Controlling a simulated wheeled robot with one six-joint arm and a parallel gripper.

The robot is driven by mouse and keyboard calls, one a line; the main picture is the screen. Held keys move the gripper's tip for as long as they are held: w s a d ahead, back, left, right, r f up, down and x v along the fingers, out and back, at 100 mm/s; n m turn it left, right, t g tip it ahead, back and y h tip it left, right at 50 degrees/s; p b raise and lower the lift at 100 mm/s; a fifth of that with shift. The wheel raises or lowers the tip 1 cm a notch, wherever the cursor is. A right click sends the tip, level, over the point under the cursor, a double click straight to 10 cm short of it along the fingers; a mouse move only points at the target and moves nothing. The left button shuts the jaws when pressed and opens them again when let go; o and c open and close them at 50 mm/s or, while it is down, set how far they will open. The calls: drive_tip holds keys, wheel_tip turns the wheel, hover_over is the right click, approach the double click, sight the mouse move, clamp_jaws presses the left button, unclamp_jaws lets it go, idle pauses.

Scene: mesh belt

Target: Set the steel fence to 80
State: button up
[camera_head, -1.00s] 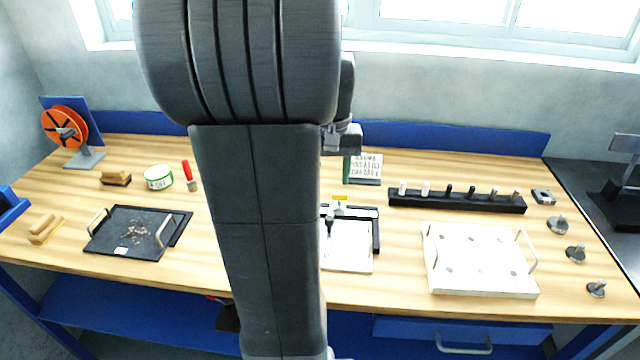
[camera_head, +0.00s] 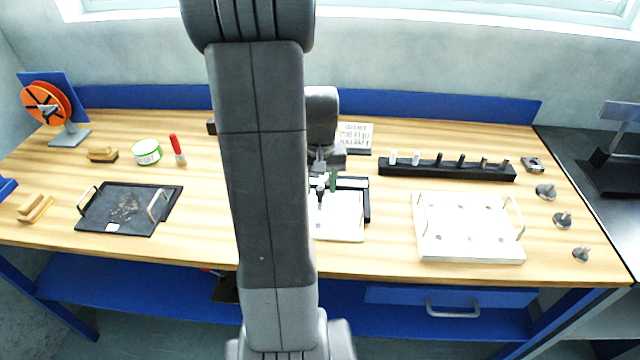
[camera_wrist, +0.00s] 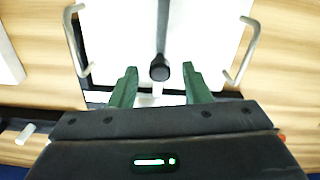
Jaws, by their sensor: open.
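The fixture has a white plate (camera_head: 338,228) inside a black frame (camera_head: 367,205). The white plate also shows in the wrist view (camera_wrist: 207,35). A narrow grey bar (camera_wrist: 163,25), which may be the steel fence, runs across it and carries a dark round knob (camera_wrist: 160,70). My gripper (camera_head: 322,187) is over the back of the plate. In the wrist view my gripper (camera_wrist: 159,72) is open, one green finger on each side of the knob. I cannot tell how high the fingers are or whether they touch it. No scale is legible; my arm hides the fixture's left side.
A card with printed text (camera_head: 355,136) stands behind the fixture. A black peg rack (camera_head: 445,171) and a white board with holes (camera_head: 468,240) lie to the right. A black tray (camera_head: 128,208) lies to the left. Bare wood lies between this tray and my arm.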

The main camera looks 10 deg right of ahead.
drive_tip(key=shift+f, duration=0.25)
clamp_jaws()
drive_tip(key=shift+s+d, duration=0.25)
drive_tip(key=shift+d, duration=0.6)
drive_tip(key=shift+s+d, duration=0.25)
drive_tip(key=shift+d, duration=0.55)
unclamp_jaws()
